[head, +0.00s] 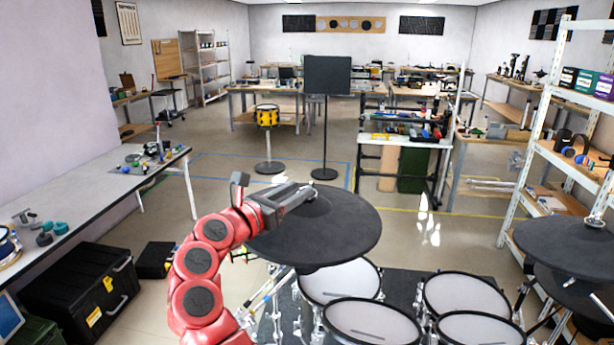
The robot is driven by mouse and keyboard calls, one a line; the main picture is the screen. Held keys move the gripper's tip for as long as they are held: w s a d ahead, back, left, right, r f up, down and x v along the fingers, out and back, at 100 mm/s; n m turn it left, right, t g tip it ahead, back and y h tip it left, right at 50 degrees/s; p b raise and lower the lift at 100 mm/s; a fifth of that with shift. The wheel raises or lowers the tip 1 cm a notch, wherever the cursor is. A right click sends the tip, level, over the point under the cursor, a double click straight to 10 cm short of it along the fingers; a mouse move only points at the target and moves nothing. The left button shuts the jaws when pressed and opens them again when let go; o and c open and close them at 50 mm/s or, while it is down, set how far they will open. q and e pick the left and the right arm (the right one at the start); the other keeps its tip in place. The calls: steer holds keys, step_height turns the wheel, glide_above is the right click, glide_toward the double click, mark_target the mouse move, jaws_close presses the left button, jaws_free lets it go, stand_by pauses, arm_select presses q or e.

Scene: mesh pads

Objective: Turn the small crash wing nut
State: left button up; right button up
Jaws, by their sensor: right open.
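The jaws are open. The wing nut there is hidden or too small to make out behind the fingers, and I cannot tell whether they touch it.
White mesh drum pads (374,322) stand close below the cymbal. More black cymbals (565,246) are at the right, the upper one with a light nut (593,222) on top. A workbench (100,190) runs along the left, with a black case (80,292) beneath.

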mark_target(301, 189)
steer(key=shift+p+x, duration=0.5)
steer(key=shift+x, duration=1.55)
jaws_close()
